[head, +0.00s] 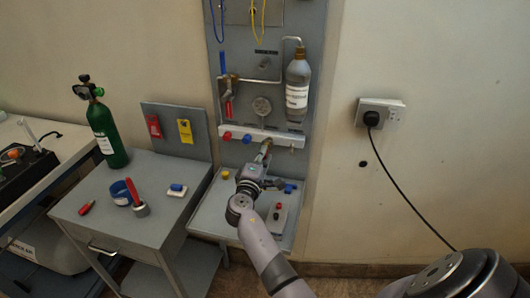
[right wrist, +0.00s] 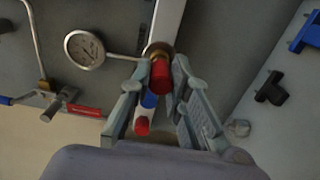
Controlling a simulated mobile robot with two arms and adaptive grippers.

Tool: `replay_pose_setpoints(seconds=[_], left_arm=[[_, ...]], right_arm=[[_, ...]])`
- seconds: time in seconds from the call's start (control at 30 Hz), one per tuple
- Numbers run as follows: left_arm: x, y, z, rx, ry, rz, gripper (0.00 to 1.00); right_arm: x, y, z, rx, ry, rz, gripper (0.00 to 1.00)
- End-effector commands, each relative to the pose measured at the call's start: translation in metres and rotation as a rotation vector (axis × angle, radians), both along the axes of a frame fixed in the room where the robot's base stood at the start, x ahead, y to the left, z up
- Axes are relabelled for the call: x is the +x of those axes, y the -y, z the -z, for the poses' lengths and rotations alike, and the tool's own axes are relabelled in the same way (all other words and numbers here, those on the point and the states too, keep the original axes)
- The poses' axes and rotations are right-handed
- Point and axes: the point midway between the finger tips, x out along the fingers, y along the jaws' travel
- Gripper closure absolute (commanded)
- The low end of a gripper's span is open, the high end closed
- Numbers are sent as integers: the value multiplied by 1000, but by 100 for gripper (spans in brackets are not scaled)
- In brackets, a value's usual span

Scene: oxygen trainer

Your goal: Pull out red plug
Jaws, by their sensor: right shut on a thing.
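In the right wrist view, a red plug (right wrist: 161,74) sits at a brass-coloured fitting (right wrist: 157,49) on the white rail (right wrist: 167,22). My right gripper (right wrist: 157,78) is shut on the red plug, with one finger on each side of it. In the head view my right gripper (head: 264,153) reaches up to the white rail (head: 285,141) on the grey panel and hides the plug. A red knob (head: 227,135) and a blue knob (head: 247,138) sit on the rail to its left. My left gripper is not in view.
A gauge (head: 262,107) and a grey bottle (head: 298,83) are on the panel above the rail. A small shelf (head: 206,216) with a control box (head: 278,216) is below. A table with a green cylinder (head: 107,133) stands left. The wall to the right holds an outlet (head: 392,115).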

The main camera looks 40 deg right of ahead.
Motion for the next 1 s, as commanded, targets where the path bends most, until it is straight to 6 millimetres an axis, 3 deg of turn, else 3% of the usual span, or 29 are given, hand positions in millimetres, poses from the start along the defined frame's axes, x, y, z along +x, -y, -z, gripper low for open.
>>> replay_pose_setpoints(seconds=[1.0], left_arm=[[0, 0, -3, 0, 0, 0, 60]], right_arm=[[-19, -23, 0, 1, -1, 0, 100]])
